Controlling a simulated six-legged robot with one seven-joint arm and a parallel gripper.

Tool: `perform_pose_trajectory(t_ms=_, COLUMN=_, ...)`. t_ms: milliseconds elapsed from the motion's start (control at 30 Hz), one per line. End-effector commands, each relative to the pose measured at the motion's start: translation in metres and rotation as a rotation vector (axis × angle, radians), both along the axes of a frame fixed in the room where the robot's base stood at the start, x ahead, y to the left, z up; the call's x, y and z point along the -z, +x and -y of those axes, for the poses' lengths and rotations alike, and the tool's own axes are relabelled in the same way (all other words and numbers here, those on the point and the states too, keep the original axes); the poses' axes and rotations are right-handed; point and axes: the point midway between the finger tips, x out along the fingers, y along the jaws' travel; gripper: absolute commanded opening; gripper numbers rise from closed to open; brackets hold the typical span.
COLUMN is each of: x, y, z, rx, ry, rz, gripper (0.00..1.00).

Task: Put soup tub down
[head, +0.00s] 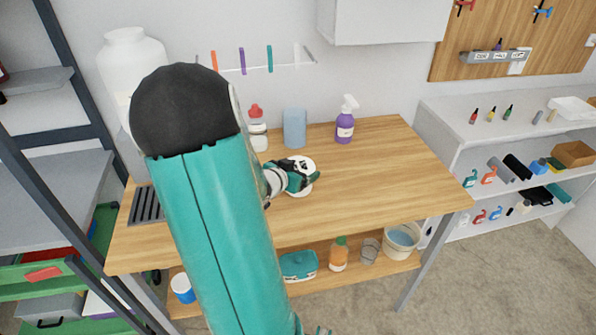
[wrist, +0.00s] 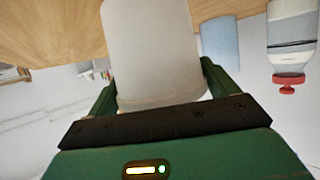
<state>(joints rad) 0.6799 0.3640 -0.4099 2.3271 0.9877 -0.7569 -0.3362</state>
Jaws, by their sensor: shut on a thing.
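The soup tub is a pale, plain white cylinder (wrist: 150,50) held between the two green fingers of my gripper (wrist: 158,82) in the wrist view, which looks upside down. In the head view my gripper (head: 301,180) is over the middle of the wooden workbench (head: 385,165), with a white round part of the tub (head: 302,164) showing behind and around it. The gripper is shut on the tub. The gripper hides part of the tub, and I cannot tell whether its base touches the bench top.
A blue-grey box (head: 294,128), a red-capped bottle (head: 257,130) and a purple spray bottle (head: 345,122) stand along the bench's back. The bench's right half is clear. A black vent grille (head: 146,205) lies at left. The lower shelf holds a bucket (head: 402,240) and other items.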

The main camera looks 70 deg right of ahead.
Motion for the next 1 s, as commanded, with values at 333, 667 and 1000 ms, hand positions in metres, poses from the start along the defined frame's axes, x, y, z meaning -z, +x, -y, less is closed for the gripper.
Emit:
perform_pose_trajectory(t_ms=333, x=0.005, y=0.000, z=0.000, rx=0.000, ry=-0.002, rz=0.000, gripper=0.49)
perform_pose_trajectory(t_ms=667, x=0.009, y=0.000, z=0.000, rx=0.000, ry=0.000, rz=0.001, gripper=1.00)
perform_pose_trajectory(t_ms=1000, x=-0.002, y=0.006, z=-0.017, rx=-0.004, ry=-0.001, rz=0.004, gripper=1.00)
